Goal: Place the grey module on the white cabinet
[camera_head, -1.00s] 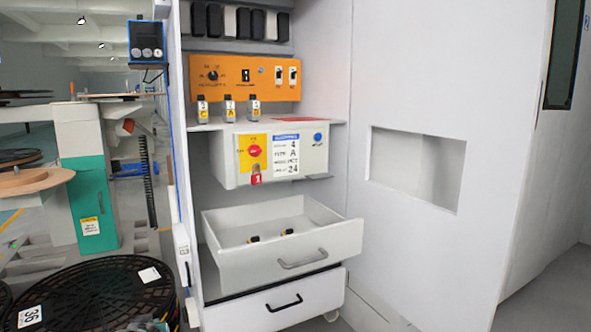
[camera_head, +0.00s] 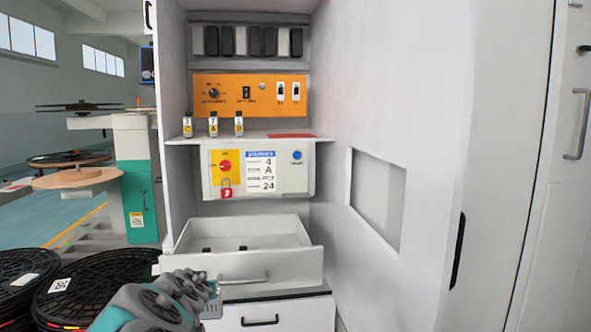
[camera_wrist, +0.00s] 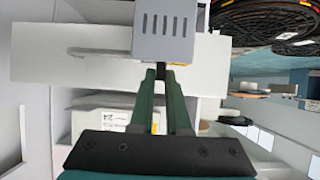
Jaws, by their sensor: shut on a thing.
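The grey module (camera_wrist: 163,30), a box with several dark slots, is at the top centre of the wrist view. My gripper (camera_wrist: 161,72) is shut on it, with its two green fingers at the module's near end. In the head view, the module (camera_head: 212,306) shows as a small grey patch at the end of my arm, low and left of centre, partly hidden by the arm. The white cabinet (camera_head: 360,60) stands open ahead. The module shows in front of the cabinet's lower drawers; whether they touch cannot be told.
The cabinet's upper drawer (camera_head: 262,267) is pulled out with small dark items inside. Above it are a switch box (camera_head: 295,175), a shelf (camera_head: 225,138) with three small labelled pieces, and an orange panel (camera_head: 230,83). Black reels (camera_head: 105,280) stand at lower left.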

